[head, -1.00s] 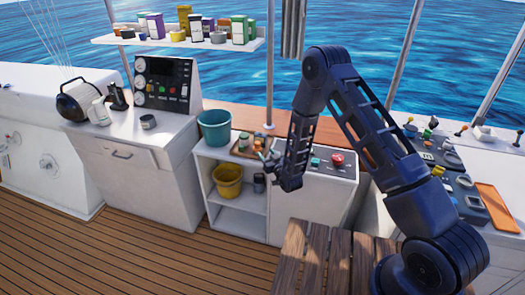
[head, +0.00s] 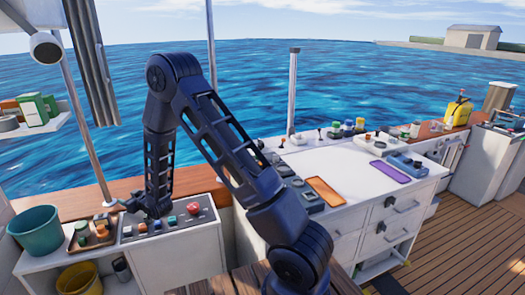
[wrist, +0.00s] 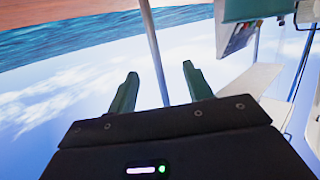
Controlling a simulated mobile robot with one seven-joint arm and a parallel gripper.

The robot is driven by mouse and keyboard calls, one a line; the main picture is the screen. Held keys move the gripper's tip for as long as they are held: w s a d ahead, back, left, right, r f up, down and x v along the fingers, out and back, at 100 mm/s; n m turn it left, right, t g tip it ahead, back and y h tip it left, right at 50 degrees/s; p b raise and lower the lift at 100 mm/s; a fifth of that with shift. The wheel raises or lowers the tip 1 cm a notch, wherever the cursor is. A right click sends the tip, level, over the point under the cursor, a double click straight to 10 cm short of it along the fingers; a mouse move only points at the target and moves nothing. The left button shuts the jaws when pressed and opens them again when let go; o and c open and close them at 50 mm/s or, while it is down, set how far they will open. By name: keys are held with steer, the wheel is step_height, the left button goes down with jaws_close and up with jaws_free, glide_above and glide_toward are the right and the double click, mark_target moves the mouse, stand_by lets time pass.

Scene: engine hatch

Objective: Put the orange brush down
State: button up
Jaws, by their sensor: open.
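My gripper (head: 131,206) is at the left in the head view, low over the counter between the small tray and the control panel. In the wrist view its two green fingers (wrist: 160,84) stand apart, with nothing between them but sky and a thin pole behind. I cannot make out an orange brush in any view. A small brown tray (head: 92,246) with small jars and other items lies just left of the gripper; its contents are too small to name surely.
A teal bucket (head: 36,231) stands left of the tray, with a yellow bucket (head: 80,280) on the shelf below. A control panel (head: 170,222) with coloured buttons lies right of the gripper. An orange flat panel (head: 325,191) and a purple one (head: 390,171) lie on the white counter (head: 350,170).

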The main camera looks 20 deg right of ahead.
steer(key=d+r+m+g+h, duration=0.25)
steer(key=d+r+h, duration=0.25)
steer(key=d+r, duration=1.4)
steer(key=s+d+r+m+g+h, duration=0.1)
steer(key=s+d+r, duration=0.2)
steer(key=s+d, duration=0.5)
steer(key=s+d+r+m+g+h, duration=0.1)
steer(key=s+d+r, duration=0.3)
steer(key=s+d, duration=0.3)
steer(key=s+d+r+m+g+h, duration=0.1)
steer(key=s+d+r+m+h, duration=0.1)
steer(key=s+d, duration=0.6)
steer(key=shift+s+d+r, duration=0.35)
steer(key=shift+s+r, duration=0.4)
steer(key=shift+o, duration=0.7)
steer(key=s+d+m+g, duration=0.1)
steer(key=s+d+g, duration=0.1)
steer(key=s, duration=0.8)
steer(key=shift+s+d+r+h, duration=0.15)
steer(key=shift+d+h, duration=0.15)
steer(key=shift+d, duration=0.35)
